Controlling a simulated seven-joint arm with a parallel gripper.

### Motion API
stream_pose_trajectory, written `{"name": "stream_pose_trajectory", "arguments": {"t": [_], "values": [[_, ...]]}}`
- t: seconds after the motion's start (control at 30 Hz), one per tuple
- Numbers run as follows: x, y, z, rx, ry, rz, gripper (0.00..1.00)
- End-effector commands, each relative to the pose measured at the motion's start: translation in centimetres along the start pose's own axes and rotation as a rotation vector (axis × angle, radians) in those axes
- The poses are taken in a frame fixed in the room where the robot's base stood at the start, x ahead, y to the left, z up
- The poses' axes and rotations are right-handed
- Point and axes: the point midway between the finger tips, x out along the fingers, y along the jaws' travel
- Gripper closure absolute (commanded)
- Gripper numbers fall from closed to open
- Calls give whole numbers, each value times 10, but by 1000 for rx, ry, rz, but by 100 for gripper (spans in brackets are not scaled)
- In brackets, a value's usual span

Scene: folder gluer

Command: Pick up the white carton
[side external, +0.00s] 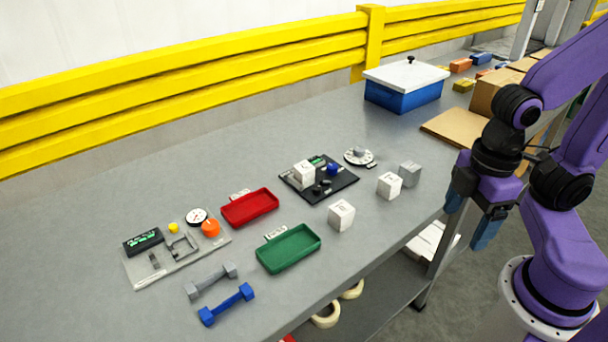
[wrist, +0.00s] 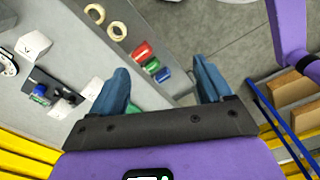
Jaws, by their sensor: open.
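Several small white box-shaped cartons are on the grey bench. One white carton (side external: 341,215) stands right of the green tray, and another white carton (side external: 389,186) stands farther right, beside a grey cube (side external: 410,174). A third white carton (side external: 304,173) sits on a black board. I cannot tell which one the task means. In the wrist view, a marked white carton (wrist: 33,45) shows at the left. My gripper (side external: 467,220) is open and empty, pointing down beyond the bench's right edge, apart from all cartons. It also shows in the wrist view (wrist: 161,70).
A red tray (side external: 249,208) and a green tray (side external: 288,249) lie mid-bench. Dumbbells (side external: 226,304) and an instrument board (side external: 178,250) are at the left. A blue box with white lid (side external: 404,94) stands at the back, before a yellow rail (side external: 200,74). The front-left bench is clear.

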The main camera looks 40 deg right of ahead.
Motion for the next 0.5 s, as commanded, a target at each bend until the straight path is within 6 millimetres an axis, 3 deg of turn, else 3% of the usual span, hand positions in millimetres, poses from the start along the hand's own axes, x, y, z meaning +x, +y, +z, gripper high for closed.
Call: {"name": "stream_pose_trajectory", "arguments": {"t": [0.27,0.37,0.5], "values": [[-1,3,-5,29,0,0,21],[-6,11,-21,117,-1,1,21],[-15,35,-58,345,-5,4,21]]}}
